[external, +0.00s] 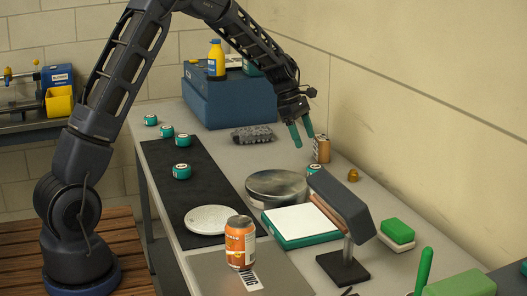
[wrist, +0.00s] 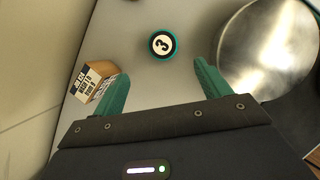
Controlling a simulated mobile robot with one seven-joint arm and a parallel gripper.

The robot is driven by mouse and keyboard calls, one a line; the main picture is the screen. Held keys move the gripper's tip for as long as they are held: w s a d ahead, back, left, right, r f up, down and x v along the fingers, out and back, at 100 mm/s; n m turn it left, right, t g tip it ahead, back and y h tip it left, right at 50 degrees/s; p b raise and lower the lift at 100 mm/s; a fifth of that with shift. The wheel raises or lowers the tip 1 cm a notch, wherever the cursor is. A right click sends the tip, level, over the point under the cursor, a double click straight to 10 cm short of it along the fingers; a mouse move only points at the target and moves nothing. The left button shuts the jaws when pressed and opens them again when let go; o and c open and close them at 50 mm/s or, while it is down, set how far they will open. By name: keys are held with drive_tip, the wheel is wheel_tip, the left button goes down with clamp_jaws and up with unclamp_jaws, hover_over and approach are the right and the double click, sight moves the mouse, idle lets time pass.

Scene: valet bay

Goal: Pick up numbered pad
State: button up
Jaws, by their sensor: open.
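A round teal numbered pad (wrist: 163,44) with a black 3 on a white disc lies on the grey bench top in the wrist view. It sits ahead of my gripper (wrist: 160,80), roughly between the lines of the two teal fingers, and is not touched. In the external view my gripper (external: 303,136) hangs above the bench with fingers pointing down, open and empty. A teal pad (external: 314,169) shows below it, partly hidden by a dark padded block. Several similar teal pads, one of them here (external: 182,171), stand on and near the black mat at left.
The dark padded block on a stand (external: 342,205) rises nearby. A blue case (external: 228,98) stands behind, the wall at right.

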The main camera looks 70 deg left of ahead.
drive_tip(key=x, duration=1)
drive_tip(key=shift+s+d+f, duration=0.15)
drive_tip(key=shift+d+f, duration=0.15)
drive_tip(key=c, duration=1.1)
drive_tip(key=shift+o, duration=0.2)
drive_tip(key=shift+r, duration=0.1)
